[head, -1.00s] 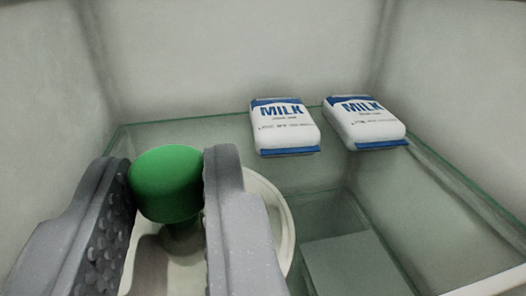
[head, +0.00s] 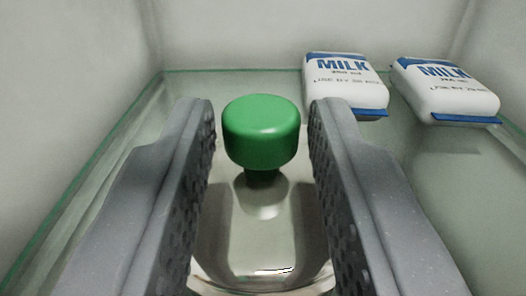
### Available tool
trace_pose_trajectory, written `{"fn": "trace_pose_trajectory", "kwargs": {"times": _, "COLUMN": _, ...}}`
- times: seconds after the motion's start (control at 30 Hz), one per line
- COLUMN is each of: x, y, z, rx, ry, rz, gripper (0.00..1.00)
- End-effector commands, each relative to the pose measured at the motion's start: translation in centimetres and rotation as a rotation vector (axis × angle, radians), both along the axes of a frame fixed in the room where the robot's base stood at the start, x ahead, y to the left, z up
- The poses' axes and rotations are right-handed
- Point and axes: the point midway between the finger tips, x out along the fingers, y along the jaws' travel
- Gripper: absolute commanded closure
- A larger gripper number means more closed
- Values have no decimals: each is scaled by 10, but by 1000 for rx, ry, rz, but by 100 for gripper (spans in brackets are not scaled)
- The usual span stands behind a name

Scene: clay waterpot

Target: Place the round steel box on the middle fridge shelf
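The round steel box shows its green knob (head: 261,132) upright in the middle of the head view. Its shiny lid (head: 262,235) lies below the knob, and part of its rim shows at the bottom edge. My gripper (head: 261,112) is open, with one finger on each side of the knob and a narrow gap on both sides. The box is over a glass shelf (head: 225,84) inside the fridge and appears to stand on it. Its base is out of view, so contact cannot be seen.
Two white and blue milk packs, a nearer-centre one (head: 345,88) and one at the far right (head: 446,92), lie on the glass to the right. The fridge's left wall (head: 75,90) and back wall are close. The glass behind the knob is clear.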

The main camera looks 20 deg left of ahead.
Motion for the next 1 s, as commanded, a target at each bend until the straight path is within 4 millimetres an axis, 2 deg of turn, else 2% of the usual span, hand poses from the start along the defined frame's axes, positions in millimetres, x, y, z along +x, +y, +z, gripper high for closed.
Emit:
{"fn": "trace_pose_trajectory", "kwargs": {"times": 0.37, "x": 0, "y": 0, "z": 1, "rx": 0, "ry": 0, "rz": -1, "gripper": 56}}
{"fn": "trace_pose_trajectory", "kwargs": {"times": 0.47, "x": -5, "y": -3, "z": 2, "rx": 0, "ry": 1, "rz": -1, "gripper": 56}}
{"fn": "trace_pose_trajectory", "kwargs": {"times": 0.57, "x": -16, "y": -8, "z": 3, "rx": -1, "ry": 1, "rz": -3, "gripper": 56}}
{"fn": "trace_pose_trajectory", "kwargs": {"times": 1.0, "x": -91, "y": -33, "z": 3, "rx": -1, "ry": 4, "rz": -4, "gripper": 56}}
